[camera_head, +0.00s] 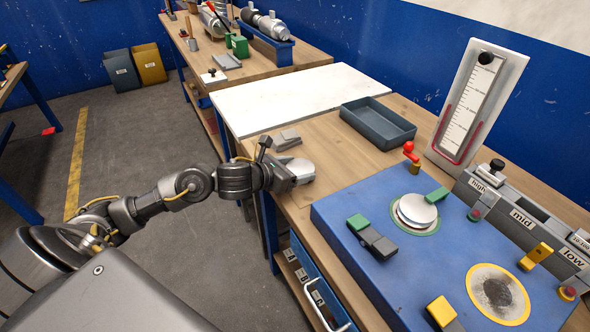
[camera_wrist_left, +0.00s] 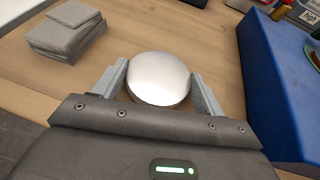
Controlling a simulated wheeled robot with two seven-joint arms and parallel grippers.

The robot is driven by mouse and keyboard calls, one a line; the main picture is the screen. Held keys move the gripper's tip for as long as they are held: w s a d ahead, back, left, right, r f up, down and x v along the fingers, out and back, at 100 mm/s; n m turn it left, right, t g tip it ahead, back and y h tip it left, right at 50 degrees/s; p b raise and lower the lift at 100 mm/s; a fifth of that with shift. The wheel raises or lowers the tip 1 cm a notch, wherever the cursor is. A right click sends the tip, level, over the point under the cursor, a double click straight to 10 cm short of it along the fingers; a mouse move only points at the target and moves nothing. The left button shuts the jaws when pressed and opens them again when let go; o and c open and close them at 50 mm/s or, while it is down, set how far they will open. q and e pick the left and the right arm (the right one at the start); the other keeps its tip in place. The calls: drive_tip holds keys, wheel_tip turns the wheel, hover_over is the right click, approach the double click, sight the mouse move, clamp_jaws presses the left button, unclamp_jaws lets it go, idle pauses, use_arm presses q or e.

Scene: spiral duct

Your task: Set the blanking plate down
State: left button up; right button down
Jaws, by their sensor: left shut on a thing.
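The blanking plate (camera_wrist_left: 158,77) is a round, shiny silver disc between the two fingers of my left gripper (camera_wrist_left: 159,84) in the left wrist view. The fingers press on its left and right sides. In the head view my left gripper (camera_head: 297,172) is at the left edge of the wooden bench, with the pale plate (camera_head: 303,168) at its tip. The plate is over the bare bench top, left of the blue fixture; I cannot tell whether it touches the wood. My right gripper is not in view.
Grey folded cloths (camera_wrist_left: 66,33) lie beyond the plate to the left. The blue fixture (camera_head: 345,207) carries another silver disc (camera_head: 417,209) in a green ring. A dark tray (camera_head: 378,122) and a gauge (camera_head: 478,100) stand behind. Bare wood (camera_head: 335,160) lies between.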

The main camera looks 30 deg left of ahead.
use_arm(q)
drive_tip(key=shift+f, duration=0.2)
drive_tip(key=shift+f, duration=0.15)
drive_tip(key=o, duration=1.1)
drive_tip(key=shift+o, duration=0.2)
